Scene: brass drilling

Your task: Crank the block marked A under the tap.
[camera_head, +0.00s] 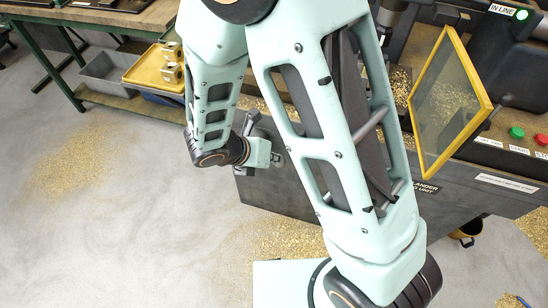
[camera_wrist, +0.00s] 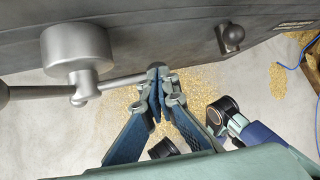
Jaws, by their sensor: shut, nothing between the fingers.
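A grey metal crank shows in the wrist view, with a thick round hub (camera_wrist: 77,48) on the dark machine side and a spoked handle whose bar (camera_wrist: 122,82) runs right to a rounded end. My gripper (camera_wrist: 160,82) is shut and empty. Its fingertips are at the rounded end of that bar; I cannot tell whether they touch it. In the head view my arm covers much of the machine, and the fingers cannot be made out. The block marked A and the tap cannot be made out in either view.
A yellow-framed guard (camera_head: 448,100) stands at the machine's right. A ball-ended lever (camera_wrist: 232,36) projects from the machine side. Green (camera_head: 517,133) and red (camera_head: 541,139) buttons sit on the right panel. A bench at the back left has a yellow tray (camera_head: 148,76) with brass blocks. Brass chips lie on the floor.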

